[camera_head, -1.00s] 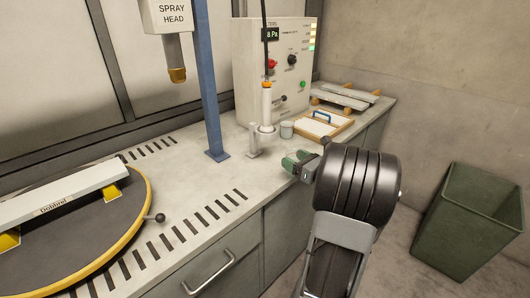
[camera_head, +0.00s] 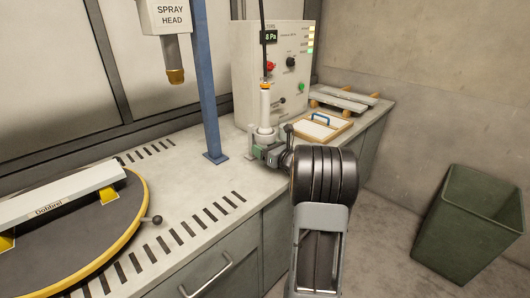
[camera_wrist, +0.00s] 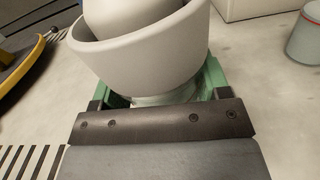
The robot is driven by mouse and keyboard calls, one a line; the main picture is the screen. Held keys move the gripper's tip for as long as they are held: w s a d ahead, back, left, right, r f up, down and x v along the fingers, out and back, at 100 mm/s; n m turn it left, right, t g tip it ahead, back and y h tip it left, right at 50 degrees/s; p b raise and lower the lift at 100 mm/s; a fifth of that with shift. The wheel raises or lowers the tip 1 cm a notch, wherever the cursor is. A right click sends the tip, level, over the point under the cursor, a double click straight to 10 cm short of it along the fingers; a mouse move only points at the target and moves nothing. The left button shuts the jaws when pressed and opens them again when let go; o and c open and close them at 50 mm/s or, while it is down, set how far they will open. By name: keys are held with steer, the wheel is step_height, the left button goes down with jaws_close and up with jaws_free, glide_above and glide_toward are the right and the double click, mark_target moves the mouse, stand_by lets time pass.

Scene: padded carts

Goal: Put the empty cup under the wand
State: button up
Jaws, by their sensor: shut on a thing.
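The wand (camera_head: 265,105) hangs upright on a cable in front of the control box. A pale, flared cup-shaped piece (camera_wrist: 140,65) surrounds its rounded lower end and fills the upper middle of the wrist view. My gripper (camera_head: 264,148) reaches in from the right, just below the wand. Its green fingers are shut on the narrow lower part of this pale piece; the contact is mostly hidden. I cannot tell whether the piece is loose or fixed. A separate grey cup (camera_wrist: 303,40) with a reddish rim stands on the counter at right in the wrist view; my arm hides it in the head view.
The control box (camera_head: 275,65) stands behind the wand. A wooden-framed tray (camera_head: 322,128) lies to its right. A blue post (camera_head: 208,85) and a turntable (camera_head: 90,235) are to the left. A green bin (camera_head: 470,225) stands on the floor at right.

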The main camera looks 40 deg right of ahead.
steer(key=shift+s+d+f, duration=0.1)
steer(key=shift+s+f, duration=0.05)
steer(key=shift+f, duration=0.5)
steer(key=shift+f, duration=0.1)
steer(key=o, duration=0.9)
steer(key=shift+r, duration=0.25)
steer(key=s, duration=0.4)
steer(key=s+d, duration=0.1)
steer(key=s, duration=0.3)
steer(key=s+d+p, duration=0.1)
steer(key=s, duration=0.3)
steer(key=shift+f, duration=0.15)
steer(key=shift+w, duration=0.1)
